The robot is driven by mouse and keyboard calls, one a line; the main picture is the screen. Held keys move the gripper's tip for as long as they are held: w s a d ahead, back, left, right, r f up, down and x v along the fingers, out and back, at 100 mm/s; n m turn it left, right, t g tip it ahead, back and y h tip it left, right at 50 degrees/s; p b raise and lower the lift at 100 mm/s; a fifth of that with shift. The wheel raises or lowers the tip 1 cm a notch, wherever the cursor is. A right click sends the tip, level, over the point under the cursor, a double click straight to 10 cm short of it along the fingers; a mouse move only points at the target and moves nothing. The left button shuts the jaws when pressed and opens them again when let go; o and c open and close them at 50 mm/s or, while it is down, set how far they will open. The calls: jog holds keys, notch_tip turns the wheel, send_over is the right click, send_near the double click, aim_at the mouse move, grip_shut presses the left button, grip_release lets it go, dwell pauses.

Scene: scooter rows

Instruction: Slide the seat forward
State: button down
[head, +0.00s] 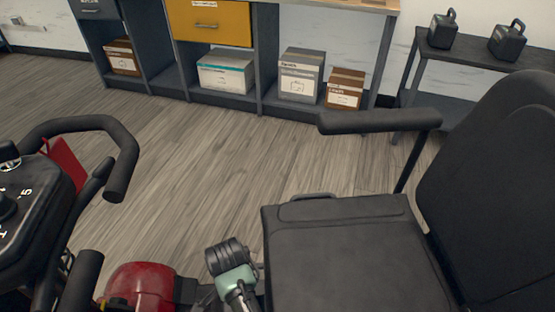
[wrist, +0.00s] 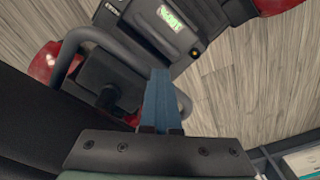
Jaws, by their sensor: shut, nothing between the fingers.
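The scooter's seat (head: 340,245) is a dark padded cushion at lower right in the head view, with a tall backrest (head: 495,165) and a raised armrest (head: 380,121). A thin grey curved bar (head: 315,196) shows at the cushion's far edge. My gripper (wrist: 160,74) is shut and empty, its blue fingers together in the wrist view. In the head view my teal and black wrist is beside the cushion's left edge; the fingertips cannot be made out there. The wrist view also shows a grey bent bar (wrist: 72,55) beside a black block (wrist: 112,82); contact with the fingers is not clear.
The tiller with its handlebar (head: 128,165) and dial panel stands at left, above red bodywork (head: 142,284). A shelf unit (head: 258,55) with boxes runs along the back wall. A side table (head: 480,58) holds two dark cases. The wooden floor between is clear.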

jog(key=shift+s+a+f, duration=0.3)
jog(key=shift+a, duration=0.25)
jog(key=shift+s+a+f, duration=0.25)
jog(key=shift+s+a, duration=0.05)
jog(key=shift+a, duration=0.2)
jog(key=shift+s+a+f, duration=0.3)
jog(key=shift+a, duration=0.25)
jog(key=shift+d+g+p, duration=0.2)
jog(key=shift+g+p, duration=0.1)
jog(key=shift+p, duration=0.05)
notch_tip(320, 180, up, 17)
jog(key=p, duration=1.9)
jog(key=shift+w+d+r, duration=0.2)
jog(key=shift+w+d, duration=0.2)
jog(key=shift+d, duration=0.05)
